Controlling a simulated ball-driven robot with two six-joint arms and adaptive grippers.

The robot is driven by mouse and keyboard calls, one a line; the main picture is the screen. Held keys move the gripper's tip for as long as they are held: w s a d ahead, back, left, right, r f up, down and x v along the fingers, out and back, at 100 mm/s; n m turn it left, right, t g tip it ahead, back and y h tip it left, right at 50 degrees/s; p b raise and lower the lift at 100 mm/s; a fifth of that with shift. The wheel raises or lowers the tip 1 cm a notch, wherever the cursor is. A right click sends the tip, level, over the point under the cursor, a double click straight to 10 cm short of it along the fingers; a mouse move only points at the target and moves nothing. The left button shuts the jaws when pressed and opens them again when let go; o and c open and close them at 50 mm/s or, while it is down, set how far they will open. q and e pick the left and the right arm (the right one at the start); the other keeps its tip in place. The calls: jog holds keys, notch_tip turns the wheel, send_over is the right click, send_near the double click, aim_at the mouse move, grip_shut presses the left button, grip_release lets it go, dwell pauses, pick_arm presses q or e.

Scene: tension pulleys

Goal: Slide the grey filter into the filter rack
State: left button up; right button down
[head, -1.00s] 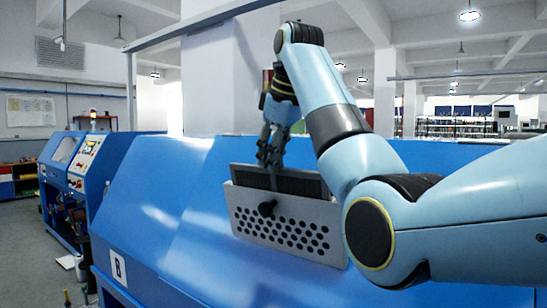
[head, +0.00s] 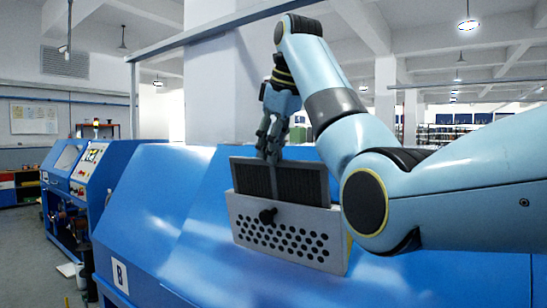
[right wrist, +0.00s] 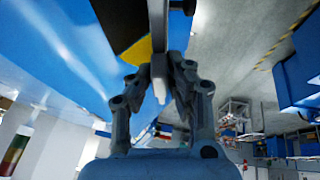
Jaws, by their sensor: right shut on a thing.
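The grey filter (head: 303,184) is a dark, finely ribbed panel with an upright lighter strip (head: 273,180) down its face. It stands upright with its lower part hidden behind the front plate of the light grey filter rack (head: 305,218). The rack has rows of round holes and a black knob (head: 267,216). My right gripper (head: 271,155) is at the filter's top edge, shut on the strip. In the right wrist view the fingers (right wrist: 160,70) close on a pale bar, with a dark panel (right wrist: 118,22) beyond. My left gripper is not in view.
The rack sits on the sloping blue housing (head: 180,215) of a machine. My right arm reaches across the right side of the view. A grey rail (head: 215,30) runs above. Another blue machine (head: 75,185) stands at the left.

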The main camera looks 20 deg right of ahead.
jog(key=shift+s+r, duration=0.1)
jog(key=shift+r, duration=0.1)
dwell(0.6)
jog(key=shift+r, duration=0.45)
jog(key=shift+s+a+r, duration=0.1)
jog(key=shift+a+r, duration=0.1)
jog(key=shift+r, duration=0.55)
jog(key=shift+s+a+r, duration=0.1)
jog(key=shift+a+r, duration=0.05)
jog(key=shift+r, duration=0.6)
jog(key=shift+s, duration=0.1)
